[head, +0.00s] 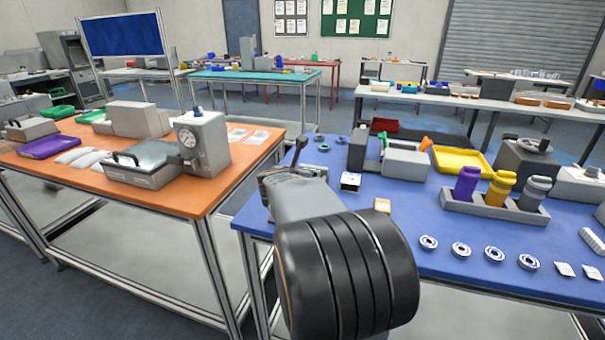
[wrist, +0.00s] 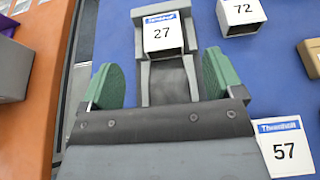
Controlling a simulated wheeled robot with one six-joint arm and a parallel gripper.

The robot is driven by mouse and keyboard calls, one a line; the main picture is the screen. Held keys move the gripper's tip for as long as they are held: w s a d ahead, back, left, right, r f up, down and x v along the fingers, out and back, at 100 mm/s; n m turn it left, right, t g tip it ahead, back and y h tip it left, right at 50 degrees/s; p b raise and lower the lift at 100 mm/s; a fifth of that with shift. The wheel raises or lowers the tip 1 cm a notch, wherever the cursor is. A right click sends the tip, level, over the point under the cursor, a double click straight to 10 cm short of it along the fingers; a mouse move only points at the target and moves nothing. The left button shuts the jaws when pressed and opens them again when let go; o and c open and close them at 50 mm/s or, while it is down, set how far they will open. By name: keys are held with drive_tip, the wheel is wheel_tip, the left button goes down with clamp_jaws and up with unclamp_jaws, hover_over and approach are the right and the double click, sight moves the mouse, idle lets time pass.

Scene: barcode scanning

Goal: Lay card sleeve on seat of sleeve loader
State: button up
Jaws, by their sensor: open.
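A white card sleeve marked 27 with a blue band (wrist: 163,32) shows at the top middle of the wrist view. It appears to lie between the side walls of a grey fixture (wrist: 146,80), seemingly the sleeve loader; full contact with the seat cannot be told. My gripper (wrist: 165,85) is open, its green pads on either side of the fixture's lower part, with the sleeve just beyond them and nothing between the pads but grey fixture. In the head view my arm hides most of this spot at the blue table's left edge.
An open-ended sleeve marked 72 (wrist: 240,12) stands to the right, and a piece marked 57 (wrist: 284,146) lies by my gripper's right side. A tan block (head: 382,205) and a rack of bottles (head: 492,208) are on the blue table (head: 460,285). An orange table (head: 190,195) stands left, across a gap.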

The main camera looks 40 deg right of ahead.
drive_tip(key=shift+s+a+r, duration=0.15)
drive_tip(key=shift+s+a, duration=0.05)
drive_tip(key=shift+a, duration=0.15)
drive_tip(key=w+a+f+n+t+y, duration=0.1)
drive_tip(key=w+a+n+t+y, duration=0.15)
drive_tip(key=a+n+y, duration=0.7)
drive_tip(key=w+a+f+n+t+y, duration=0.1)
drive_tip(key=a+f+n+t+y, duration=0.15)
drive_tip(key=a+n, duration=1.4)
drive_tip(key=s+a+f+n+g, duration=0.2)
drive_tip(key=s+f+n+g, duration=0.2)
drive_tip(key=s+n, duration=0.3)
drive_tip(key=s+a+f+n+g, duration=0.2)
drive_tip(key=s+n, duration=0.6)
drive_tip(key=n, duration=0.7)
drive_tip(key=shift+s+f+n+g, duration=0.15)
drive_tip(key=shift+f+n+g, duration=0.15)
drive_tip(key=shift+f+g, duration=0.75)
drive_tip(key=shift+r, duration=0.2)
